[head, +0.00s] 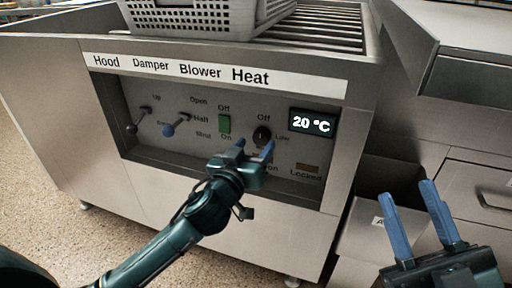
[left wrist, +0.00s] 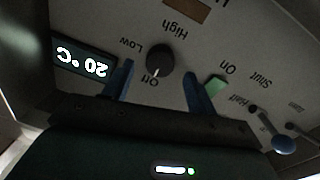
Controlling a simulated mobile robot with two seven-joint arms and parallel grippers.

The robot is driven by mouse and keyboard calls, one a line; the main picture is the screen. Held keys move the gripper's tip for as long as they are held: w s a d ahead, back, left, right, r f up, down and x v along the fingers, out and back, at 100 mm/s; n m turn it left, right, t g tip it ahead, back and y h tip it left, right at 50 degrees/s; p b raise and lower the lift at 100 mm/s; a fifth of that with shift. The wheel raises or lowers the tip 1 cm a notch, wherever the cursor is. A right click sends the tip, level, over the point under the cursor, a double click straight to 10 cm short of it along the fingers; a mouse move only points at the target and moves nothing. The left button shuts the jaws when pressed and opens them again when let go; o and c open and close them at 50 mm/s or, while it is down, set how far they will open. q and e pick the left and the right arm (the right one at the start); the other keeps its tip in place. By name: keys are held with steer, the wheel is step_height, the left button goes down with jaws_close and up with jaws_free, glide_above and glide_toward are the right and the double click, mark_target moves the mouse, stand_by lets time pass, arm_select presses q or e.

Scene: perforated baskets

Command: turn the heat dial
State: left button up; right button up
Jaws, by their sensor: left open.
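The heat dial (head: 262,134) is a round black knob on the panel under the word Heat. It also shows in the left wrist view (left wrist: 160,58), with its white mark at Off. The display (head: 312,122) beside it reads 20 °C. My left gripper (head: 254,148) is open just in front of the panel, at the dial's lower edge in the head view. In the left wrist view its blue fingers stand apart on either side below the dial, with nothing between them. My right gripper (head: 412,218) is open and empty at the lower right, away from the panel.
The green blower switch (head: 224,124) sits left of the dial. The damper lever (head: 176,124) and hood lever (head: 138,121) are further left. A grey perforated basket (head: 205,18) stands on the slatted top. Drawers (head: 480,190) are at the right.

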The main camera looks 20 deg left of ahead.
arm_select(q)
steer(key=shift+w+d, duration=0.1)
steer(key=shift+w, duration=0.8)
arm_select(e)
steer(key=shift+s+r+n+y, duration=0.15)
steer(key=shift+r+n+y, duration=0.35)
steer(key=shift+y, duration=0.1)
arm_select(q)
steer(key=c, duration=1)
arm_select(e)
steer(key=shift+d+f+h, duration=0.1)
steer(key=shift+h, duration=0.2)
